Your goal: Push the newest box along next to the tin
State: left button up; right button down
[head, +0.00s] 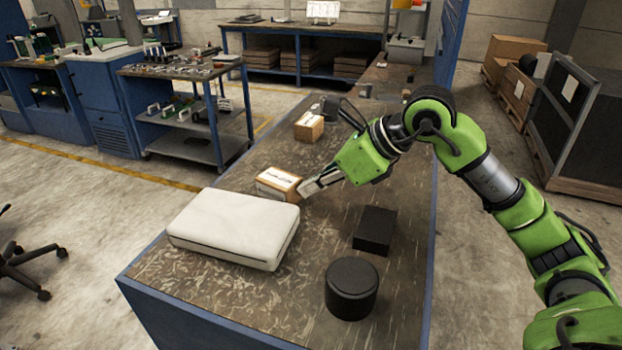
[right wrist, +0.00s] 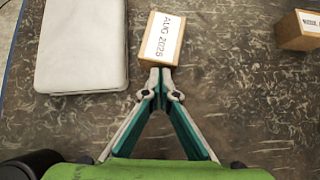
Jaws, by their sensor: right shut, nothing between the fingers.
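A small cardboard box (head: 278,184) with a white label lies beside the white case. In the right wrist view this box (right wrist: 160,42) reads "AUG 2025". A second cardboard box (head: 308,126) stands farther back; its label in the right wrist view (right wrist: 298,30) is cut off and not readable. A black round container (head: 351,289), which looks like the tin, stands at the front of the bench. My right gripper (head: 306,190) is shut and empty, its fingertips at the near side of the AUG 2025 box, touching or almost touching. My left gripper is not in view.
The white case (head: 235,225) lies close to the AUG 2025 box on the bench (head: 290,315). A black block (head: 375,230) sits between the gripper and the black container. A grey object (head: 329,106) stands behind the second box. Bare bench lies between the two cardboard boxes.

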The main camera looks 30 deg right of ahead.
aim_at(295, 182)
dwell(0.3)
jog(key=shift+w+a+r+p, duration=0.15)
jog(key=shift+w+a+p, duration=0.5)
jog(key=shift+w, duration=0.25)
jog(key=shift+w+a, duration=0.4)
jog(key=shift+w, duration=0.05)
jog(key=shift+d+f, duration=0.1)
jog(key=shift+f, duration=0.1)
